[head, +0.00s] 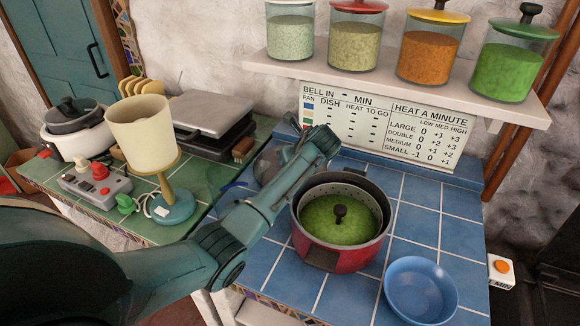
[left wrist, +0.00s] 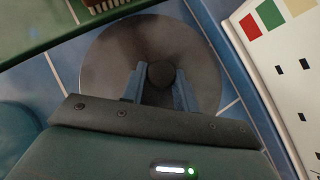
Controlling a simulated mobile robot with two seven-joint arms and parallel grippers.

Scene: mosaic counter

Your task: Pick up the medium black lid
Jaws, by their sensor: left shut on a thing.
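The round dark lid (left wrist: 108,65) lies on blue tile in the left wrist view, its black knob (left wrist: 161,72) at the middle. My left gripper (left wrist: 160,88) is shut on this knob, one finger on each side. In the head view the lid (head: 266,165) shows as a grey disc, partly hidden behind my left arm, near the back of the blue counter. The fingertips are hidden there. My right gripper is in neither view.
A red pot (head: 340,256) with a black knob over its green inside stands close right of my arm. A blue bowl (head: 420,290) is at front right. A recipe sign (head: 385,125) stands behind, under a shelf (head: 400,85) of jars.

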